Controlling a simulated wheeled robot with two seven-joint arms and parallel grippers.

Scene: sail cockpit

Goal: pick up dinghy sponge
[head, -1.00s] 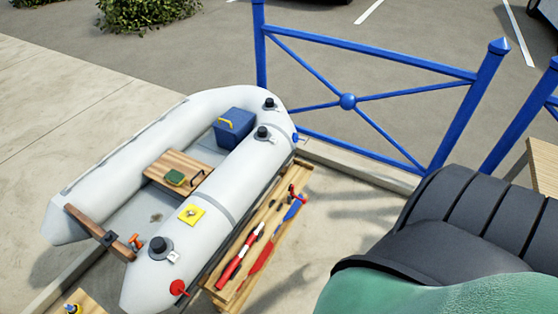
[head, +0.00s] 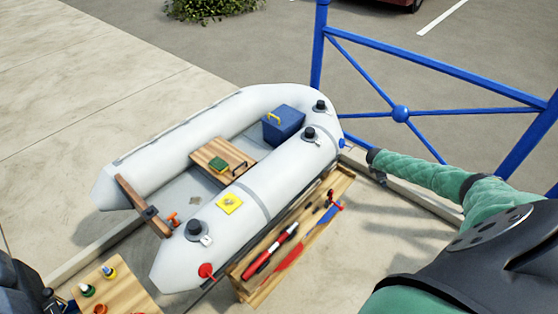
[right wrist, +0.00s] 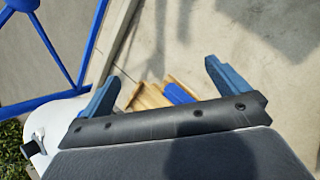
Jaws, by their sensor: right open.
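The dinghy sponge, a small green block with a yellowish edge (head: 218,164), lies on the wooden seat (head: 208,151) inside the grey inflatable dinghy (head: 135,178). My right arm comes in from the right in the head view; its dark end is beyond the boat's right side, well apart from the sponge. In the right wrist view my right gripper (right wrist: 162,75) is open, its two blue fingers wide apart with nothing between them. The sponge does not show there. My left gripper is not in view; only a dark part shows at the lower left.
A blue box (head: 284,126) stands in the bow. A yellow square (head: 229,203) lies on the near tube. A wooden bench (head: 262,279) with red and blue tools runs beside the boat. A blue railing (head: 400,114) stands behind. Bottles stand on another wooden top (head: 138,298).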

